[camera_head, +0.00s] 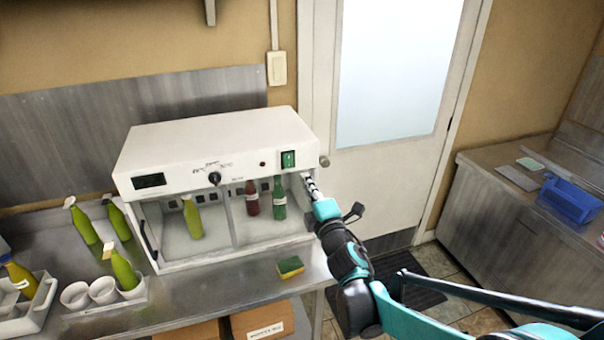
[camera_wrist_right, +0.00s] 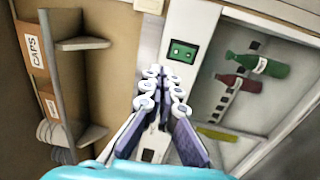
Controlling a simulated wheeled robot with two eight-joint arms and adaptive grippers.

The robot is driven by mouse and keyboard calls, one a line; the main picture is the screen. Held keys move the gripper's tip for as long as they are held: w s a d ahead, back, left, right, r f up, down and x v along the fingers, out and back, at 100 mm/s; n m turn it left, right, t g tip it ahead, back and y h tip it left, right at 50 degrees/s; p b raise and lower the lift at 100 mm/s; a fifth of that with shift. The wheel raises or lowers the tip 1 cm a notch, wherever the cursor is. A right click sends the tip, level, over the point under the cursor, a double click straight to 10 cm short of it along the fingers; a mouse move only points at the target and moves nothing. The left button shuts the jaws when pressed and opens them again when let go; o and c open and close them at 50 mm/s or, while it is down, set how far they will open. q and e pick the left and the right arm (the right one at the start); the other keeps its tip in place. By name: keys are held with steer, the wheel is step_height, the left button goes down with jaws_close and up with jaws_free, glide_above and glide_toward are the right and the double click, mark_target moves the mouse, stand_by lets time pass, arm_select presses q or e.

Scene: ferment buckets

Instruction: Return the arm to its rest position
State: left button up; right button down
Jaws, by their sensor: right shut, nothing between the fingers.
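My right arm comes in from the lower right. My right gripper (camera_head: 309,185) is shut and empty, at the right front edge of the white cabinet (camera_head: 200,138), below and right of its green switch (camera_head: 288,159). I cannot tell whether it touches the cabinet. In the right wrist view the fingertips (camera_wrist_right: 162,82) are together, pointing toward the panel just below the green switch (camera_wrist_right: 183,52). Inside the cabinet stand a yellow-green bottle (camera_head: 192,217), a red bottle (camera_head: 252,197) and a green bottle (camera_head: 279,197). My left gripper is not in view.
The cabinet stands on a metal bench with a yellow-green sponge (camera_head: 290,267) in front. Spray bottles (camera_head: 83,224), white cups (camera_head: 103,290) and a caddy (camera_head: 22,312) are at left. A door (camera_head: 390,170) is behind; a blue bin (camera_head: 570,201) is on the right counter.

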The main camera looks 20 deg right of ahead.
steer(key=shift+s, duration=0.3)
